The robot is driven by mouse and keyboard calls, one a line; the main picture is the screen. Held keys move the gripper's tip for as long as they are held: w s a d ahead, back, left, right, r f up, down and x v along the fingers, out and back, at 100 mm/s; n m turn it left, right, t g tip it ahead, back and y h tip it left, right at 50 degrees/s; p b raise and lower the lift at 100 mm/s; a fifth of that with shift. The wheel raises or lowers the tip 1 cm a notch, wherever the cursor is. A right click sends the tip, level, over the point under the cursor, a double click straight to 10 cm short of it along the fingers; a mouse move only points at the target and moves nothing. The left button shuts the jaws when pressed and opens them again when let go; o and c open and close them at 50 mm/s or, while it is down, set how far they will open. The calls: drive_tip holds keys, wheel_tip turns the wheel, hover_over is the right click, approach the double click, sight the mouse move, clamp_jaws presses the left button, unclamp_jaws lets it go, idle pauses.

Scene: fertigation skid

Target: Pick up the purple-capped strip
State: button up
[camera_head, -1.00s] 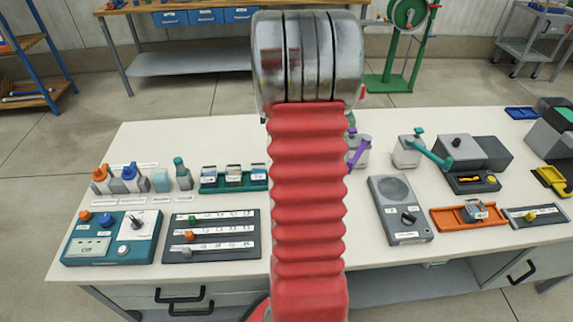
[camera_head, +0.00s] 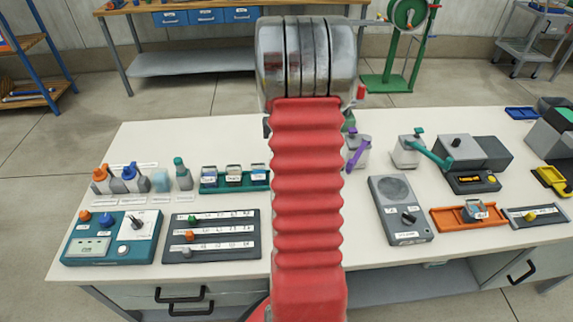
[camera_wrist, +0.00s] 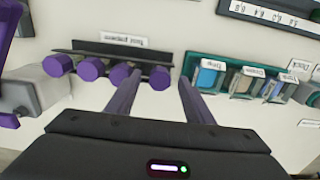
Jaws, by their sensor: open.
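Several purple-capped strips show in the wrist view in a row along a dark rack (camera_wrist: 85,47) with a white label. The rightmost purple cap (camera_wrist: 160,77) lies in the gap between the fingertips, as seen from the wrist. Another purple cap (camera_wrist: 90,68) is farther left, and one more cap is close to the left finger. My gripper (camera_wrist: 158,80) is open, with its two purplish fingers pointing at the rack. I cannot tell how far the fingertips are from the caps. In the head view my arm hides the rack and gripper.
A teal rack of small vials (camera_wrist: 240,80) stands just right of the fingers. A grey device (camera_wrist: 40,88) with purple parts is at the left edge. In the head view, the white tabletop (camera_head: 225,140) holds panels and bottles at left and devices at right.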

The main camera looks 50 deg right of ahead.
drive_tip(key=shift+c, duration=0.2)
drive_tip(key=c, duration=1.1)
